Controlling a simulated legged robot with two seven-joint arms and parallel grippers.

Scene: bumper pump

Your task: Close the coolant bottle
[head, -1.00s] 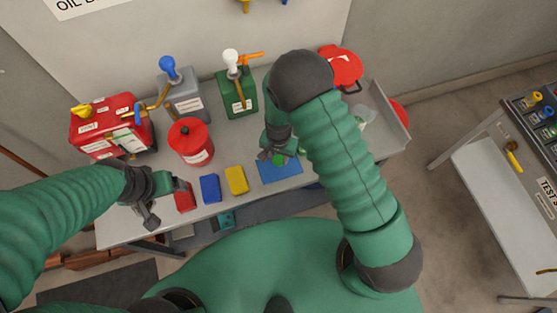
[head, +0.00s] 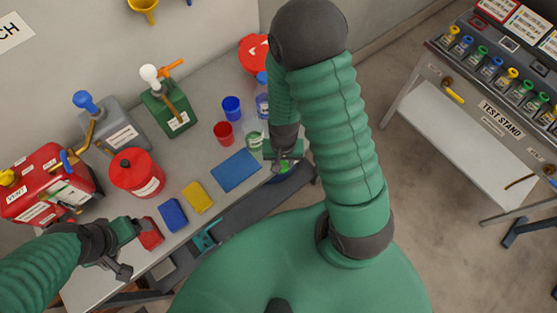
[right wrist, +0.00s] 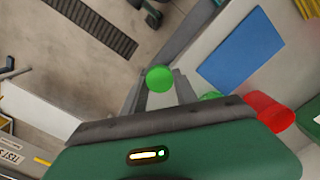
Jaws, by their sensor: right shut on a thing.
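My right gripper (head: 285,165) is shut on a small round bright green piece, which looks like a cap (right wrist: 160,78). It holds it beside the right end of the bench, to the right of the blue mat (head: 236,170). A clear bottle (head: 263,104) with a blue top stands behind, partly hidden by my right arm; I cannot read its label or tell whether it is the coolant bottle. A clear greenish vessel (head: 254,140) stands just left of the gripper. My left gripper (head: 128,248) is open and empty beside the red block (head: 150,233).
A blue cup (head: 231,108) and a red cup (head: 223,133) stand behind the mat. Blue (head: 173,215) and yellow (head: 198,197) blocks lie along the front edge. Several cans crowd the left, including a round red one (head: 136,173). The test stand (head: 490,110) is apart at right.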

